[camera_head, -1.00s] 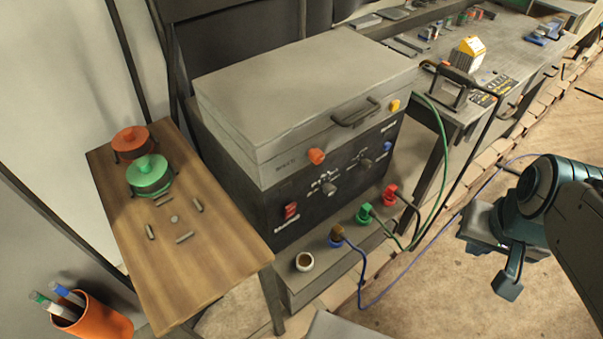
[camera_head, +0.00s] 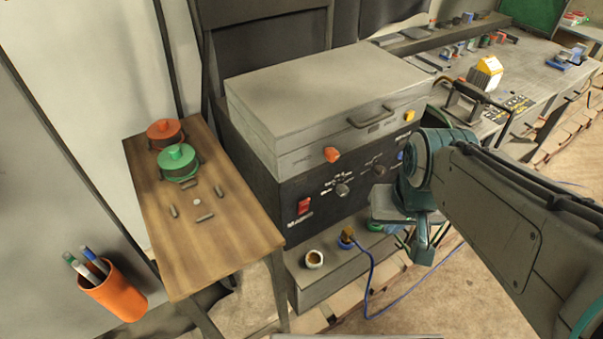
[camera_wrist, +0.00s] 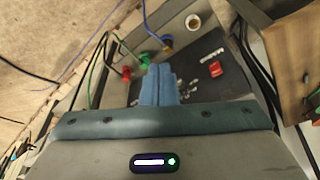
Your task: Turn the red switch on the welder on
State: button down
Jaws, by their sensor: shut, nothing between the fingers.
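The welder (camera_head: 335,95) is a grey box with a black front panel. Its red switch (camera_head: 304,206) sits at the lower left of that panel. In the wrist view the red switch (camera_wrist: 215,68) shows to the right of my fingers. My gripper (camera_wrist: 160,70) is shut and empty, its blue fingers together, pointing toward the panel. In the head view my gripper (camera_head: 420,250) is in front of the panel's right part, to the right of the switch and apart from it. My arm hides the panel's right end and some of the plugs.
A wooden table (camera_head: 215,270) with red and green pots (camera_head: 178,163) stands at left. A workbench (camera_head: 545,85) is at right. Cables hang near the plugs.

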aim_at(303, 207)
jog(key=w+a+f+m+t+y+b, duration=0.1)
jog(key=w+a+f+m+y+b, duration=0.2)
jog(key=w+a+f+m, duration=0.6)
jog(key=w+f+m+b, duration=0.2)
jog(key=w, duration=0.1)
jog(key=shift+a+f+t+b, duration=0.3)
jog(key=shift+b, duration=0.05)
jog(key=w+a+f+b, duration=0.3)
jog(key=w+a+f, duration=0.1)
jog(key=w+f, duration=0.3)
jog(key=shift+a+f, duration=0.3)
jog(key=shift+f, duration=0.35)
